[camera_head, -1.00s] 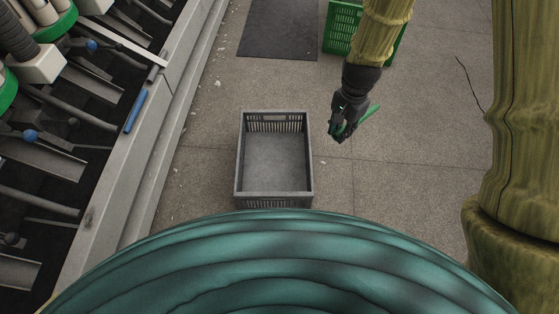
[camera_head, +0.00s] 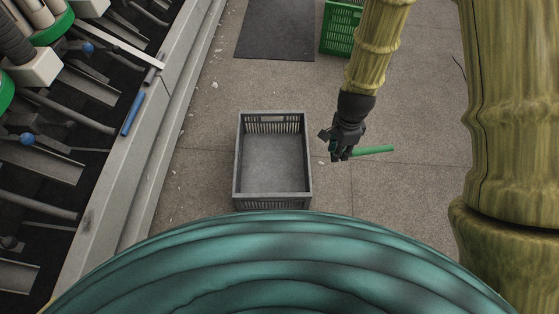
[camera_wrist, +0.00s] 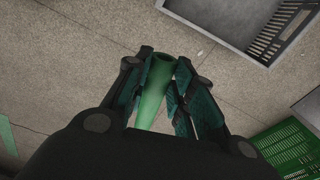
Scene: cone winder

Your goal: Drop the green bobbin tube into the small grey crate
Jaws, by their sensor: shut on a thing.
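The green bobbin tube (camera_head: 374,150) is held in my gripper (camera_head: 340,152), in the head view just right of the small grey crate. Its green end sticks out to the right of the fingers. In the wrist view the tube (camera_wrist: 154,88) lies between the two fingers of my gripper (camera_wrist: 156,82), which are shut on it. The small grey crate (camera_head: 236,165) stands on the floor, open at the top and empty as far as I see. In the wrist view a corner of the crate (camera_wrist: 225,38) shows at the top right, apart from the tube.
A green crate (camera_head: 338,30) stands behind my arm, near a dark mat (camera_head: 277,28). A machine with a pale ledge (camera_head: 150,130) runs along the left, with a blue tube (camera_head: 133,113) on it. Floor is clear around the grey crate's right side.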

